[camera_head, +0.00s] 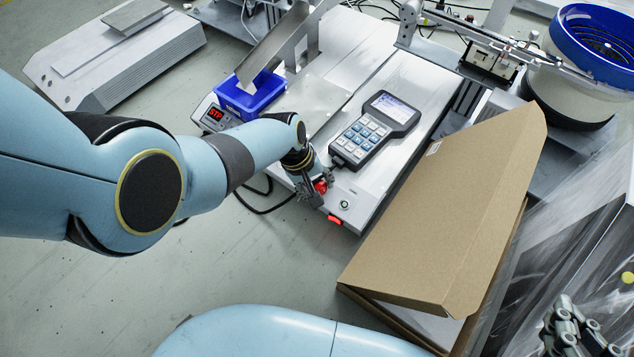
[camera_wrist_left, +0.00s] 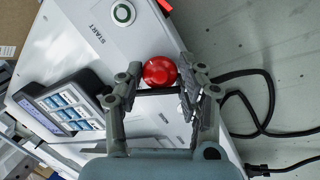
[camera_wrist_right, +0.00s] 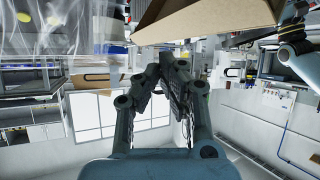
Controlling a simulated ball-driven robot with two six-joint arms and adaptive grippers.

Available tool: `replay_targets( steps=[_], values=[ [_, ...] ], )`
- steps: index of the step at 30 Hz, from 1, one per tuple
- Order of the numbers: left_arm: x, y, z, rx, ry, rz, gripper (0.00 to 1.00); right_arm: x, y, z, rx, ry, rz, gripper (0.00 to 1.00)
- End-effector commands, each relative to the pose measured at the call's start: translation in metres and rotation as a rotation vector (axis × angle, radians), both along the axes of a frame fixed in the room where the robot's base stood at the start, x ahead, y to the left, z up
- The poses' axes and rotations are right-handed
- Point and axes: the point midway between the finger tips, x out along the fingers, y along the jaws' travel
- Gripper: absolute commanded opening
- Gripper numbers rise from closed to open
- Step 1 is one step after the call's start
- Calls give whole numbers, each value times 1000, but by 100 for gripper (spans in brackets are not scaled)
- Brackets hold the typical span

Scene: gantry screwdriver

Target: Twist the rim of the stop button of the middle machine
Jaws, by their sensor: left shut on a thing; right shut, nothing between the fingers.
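The red stop button (camera_head: 321,186) sits near the front corner of the light grey machine (camera_head: 375,165) in the head view. In the left wrist view the round red stop button (camera_wrist_left: 160,71) lies between the fingertips. My left gripper (camera_head: 312,190) is shut on the button's rim, with one finger on each side. It also shows in the left wrist view (camera_wrist_left: 156,84). My right gripper (camera_head: 572,335) is at the lower right of the head view, away from the machine. In the right wrist view it (camera_wrist_right: 158,70) is shut and empty.
A green-ringed start button (camera_head: 345,205) and a red rocker switch (camera_head: 334,220) are beside the stop button. A keypad with a screen (camera_head: 375,130) lies on the machine. A large cardboard box (camera_head: 450,210) stands to the right. A blue bin (camera_head: 250,95) is behind.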

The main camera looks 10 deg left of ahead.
Motion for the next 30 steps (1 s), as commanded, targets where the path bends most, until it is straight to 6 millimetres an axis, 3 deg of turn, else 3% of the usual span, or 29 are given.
replay_targets(
  steps=[8, 19, 30],
  values=[
    [0, -1, 0, 31, -12, -88, 5, -2, 0, -2, 0, 13, -1, 0],
    [0, -1, 1, 123, -50, -349, 5, -18, -2, -15, -2, 88, -7, 0],
    [-1, -1, 0, 196, -78, -553, 5, -9, -2, -9, -2, 88, -9, 0]
  ],
)
